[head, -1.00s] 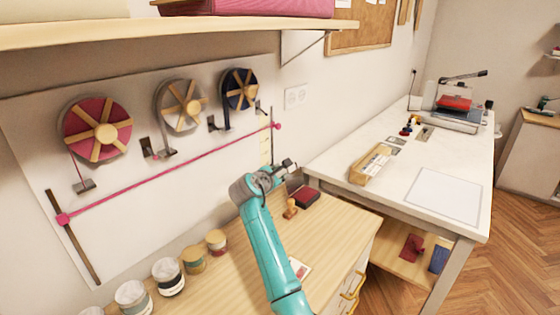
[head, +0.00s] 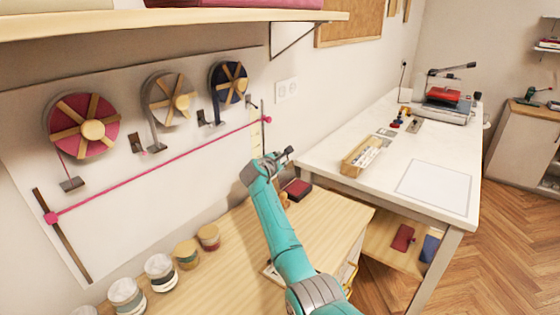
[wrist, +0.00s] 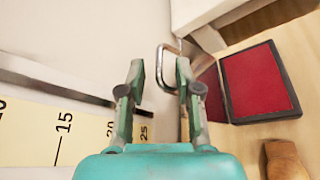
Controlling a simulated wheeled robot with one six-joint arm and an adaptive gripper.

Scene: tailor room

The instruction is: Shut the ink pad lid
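The ink pad (wrist: 262,82), a red pad in a dark frame, lies on the wooden cabinet top at the right of the wrist view. A dark red panel, seemingly its raised lid (wrist: 210,88), stands along its left side, partly hidden by my right finger. In the head view the ink pad (head: 298,188) shows just beyond my arm. My gripper (wrist: 160,75) is open and empty, to the left of the pad near the wall. A thin metal loop (wrist: 160,52) shows between and beyond the fingertips; I cannot tell what it belongs to.
A wooden stamp handle (wrist: 285,160) stands close to the pad. A yellow ruler (wrist: 60,130) is on the wall side. Several jars (head: 160,268) line the cabinet's left. A white worktable (head: 400,165) stands beyond, and a shelf (head: 180,22) hangs above.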

